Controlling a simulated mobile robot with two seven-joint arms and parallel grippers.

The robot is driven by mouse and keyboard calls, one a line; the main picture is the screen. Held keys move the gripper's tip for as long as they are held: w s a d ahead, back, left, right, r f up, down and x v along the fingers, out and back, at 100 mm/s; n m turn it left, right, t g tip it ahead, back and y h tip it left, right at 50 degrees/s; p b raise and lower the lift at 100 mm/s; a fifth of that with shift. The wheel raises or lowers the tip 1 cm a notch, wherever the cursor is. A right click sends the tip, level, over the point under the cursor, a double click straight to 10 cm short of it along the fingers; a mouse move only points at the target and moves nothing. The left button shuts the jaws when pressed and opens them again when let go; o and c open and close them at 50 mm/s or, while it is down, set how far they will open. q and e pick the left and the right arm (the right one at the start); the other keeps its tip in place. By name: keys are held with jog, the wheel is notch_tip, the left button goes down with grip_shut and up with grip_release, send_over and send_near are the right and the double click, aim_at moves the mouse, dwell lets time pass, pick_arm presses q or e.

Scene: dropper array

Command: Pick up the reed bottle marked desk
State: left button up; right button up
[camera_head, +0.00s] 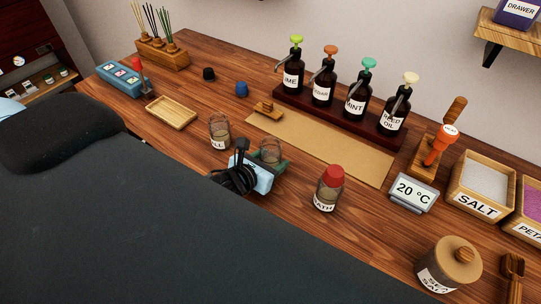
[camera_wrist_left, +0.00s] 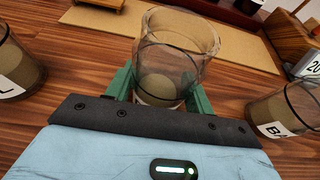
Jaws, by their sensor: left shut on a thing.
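Three glass bottles with brownish contents stand in a row on the wooden table. The middle bottle (camera_head: 270,149) is open-topped, and its label is hidden from both views. My left gripper (camera_head: 268,160) is shut on it, with green fingers on either side of the glass in the left wrist view (camera_wrist_left: 160,92). The left bottle (camera_head: 219,132) is open, its label partly readable as ending in L. The right bottle (camera_head: 328,190) has a red cap and a label that appears to read BATH. No readable "desk" mark shows. My right gripper is not in view.
A tan mat (camera_head: 320,143) lies behind the bottles, before a dark rack of pump bottles (camera_head: 323,85). A wooden tray (camera_head: 171,112) is at left, a reed holder (camera_head: 163,55) at back left. A 20 °C display (camera_head: 413,192) and salt box (camera_head: 482,186) stand right.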

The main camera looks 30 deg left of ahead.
pick_arm(q)
jog(key=shift+r, duration=0.15)
notch_tip(320, 180, up, 10)
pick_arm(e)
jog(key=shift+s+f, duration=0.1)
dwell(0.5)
